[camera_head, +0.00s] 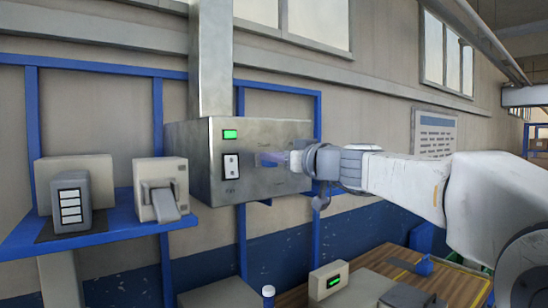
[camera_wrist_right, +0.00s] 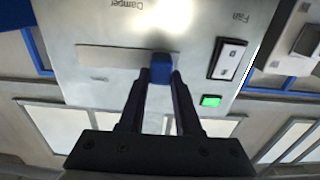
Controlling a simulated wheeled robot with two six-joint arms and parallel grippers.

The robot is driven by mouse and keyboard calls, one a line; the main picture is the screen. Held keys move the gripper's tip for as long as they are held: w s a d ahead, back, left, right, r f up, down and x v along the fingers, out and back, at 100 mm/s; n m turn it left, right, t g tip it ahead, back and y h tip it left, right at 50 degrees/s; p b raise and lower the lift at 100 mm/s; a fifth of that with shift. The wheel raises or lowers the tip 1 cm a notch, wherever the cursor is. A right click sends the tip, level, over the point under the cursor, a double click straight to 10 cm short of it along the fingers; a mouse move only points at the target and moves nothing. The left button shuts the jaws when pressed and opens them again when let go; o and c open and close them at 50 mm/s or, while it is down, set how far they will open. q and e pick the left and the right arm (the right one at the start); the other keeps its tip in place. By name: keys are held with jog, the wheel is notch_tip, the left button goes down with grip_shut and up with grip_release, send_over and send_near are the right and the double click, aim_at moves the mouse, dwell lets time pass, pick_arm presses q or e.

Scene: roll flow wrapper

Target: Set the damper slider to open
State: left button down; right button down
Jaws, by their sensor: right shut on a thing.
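The damper slider is a blue knob (camera_wrist_right: 161,66) on a pale slot strip (camera_wrist_right: 110,57) in the metal control box (camera_head: 232,180). In the right wrist view, which is upside down, the knob sits toward the right end of the strip, on the side of the fan switch. My right gripper (camera_wrist_right: 161,78) is shut on the knob, one finger on each side. In the head view my right gripper (camera_head: 283,158) reaches the box face from the right and hides most of the slider. A small label near the strip is unreadable. My left gripper is out of view.
The fan switch (camera_head: 231,166) and a lit green indicator (camera_head: 230,134) are on the box's left side. A metal duct (camera_head: 211,60) rises above it. A blue shelf (camera_head: 120,222) with two devices stands left. A workbench with small devices lies below.

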dwell(0.7)
jog(key=w+d+b, duration=0.2)
jog(key=w+d, duration=0.3)
jog(key=d, duration=0.2)
jog(key=shift+w+d, duration=0.2)
jog(key=shift+d, duration=0.1)
jog(key=shift+r, duration=0.1)
jog(key=c, duration=0.6)
grip_release()
jog(key=shift+d, duration=0.1)
